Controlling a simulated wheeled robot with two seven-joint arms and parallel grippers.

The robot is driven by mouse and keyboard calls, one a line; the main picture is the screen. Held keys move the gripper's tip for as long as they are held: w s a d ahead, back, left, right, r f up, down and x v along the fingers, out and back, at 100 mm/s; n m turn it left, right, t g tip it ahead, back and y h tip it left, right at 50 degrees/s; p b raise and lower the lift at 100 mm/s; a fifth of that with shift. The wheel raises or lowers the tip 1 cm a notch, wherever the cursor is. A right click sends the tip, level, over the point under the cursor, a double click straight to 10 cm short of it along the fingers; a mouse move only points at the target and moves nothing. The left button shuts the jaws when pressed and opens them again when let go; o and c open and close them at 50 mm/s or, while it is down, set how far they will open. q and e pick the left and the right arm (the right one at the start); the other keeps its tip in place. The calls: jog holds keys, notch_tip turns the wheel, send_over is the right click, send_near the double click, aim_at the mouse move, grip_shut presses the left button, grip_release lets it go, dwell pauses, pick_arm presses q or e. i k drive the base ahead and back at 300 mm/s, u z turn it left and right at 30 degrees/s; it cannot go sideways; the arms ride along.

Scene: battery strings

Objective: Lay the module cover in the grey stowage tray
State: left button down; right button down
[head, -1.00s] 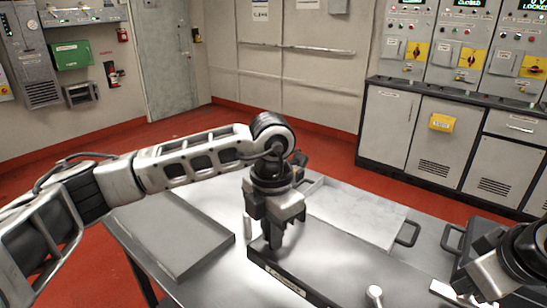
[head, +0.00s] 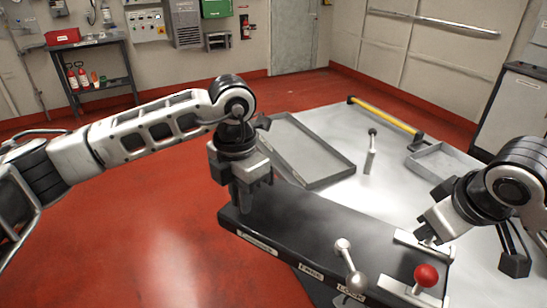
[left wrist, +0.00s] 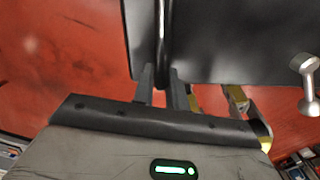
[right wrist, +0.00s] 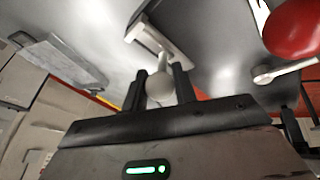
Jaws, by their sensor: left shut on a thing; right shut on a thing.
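A long dark slab (head: 310,225), which I take as the module cover, lies across the lower middle of the head view with small labels along its near edge. My left gripper (head: 240,205) is shut on its left end; the left wrist view shows the slab edge (left wrist: 220,45) at the fingers. My right gripper (head: 428,236) is at its right end, shut on a pale T-handle with a rounded knob (right wrist: 162,85). The rimmed grey tray (head: 305,150) lies empty on the table just beyond the slab. I cannot tell whether the slab touches anything below.
A red ball knob (head: 426,275) and a pale lever (head: 350,265) stand at the slab's near right. An upright post (head: 371,152), a smaller tray (head: 440,160) and a yellow bar (head: 385,115) are on the table (head: 335,125). Red floor (head: 130,220) is open at left.

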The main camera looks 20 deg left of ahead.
aim_at(296, 146)
jog(key=u, duration=0.5)
jog(key=k, duration=0.7)
jog(key=u, duration=0.9)
jog(key=i, duration=2.2)
jog(key=z, duration=1)
jog(key=i, duration=0.65)
jog(key=z, duration=1.05)
jog(key=i, duration=0.4)
jog(key=z, duration=0.3)
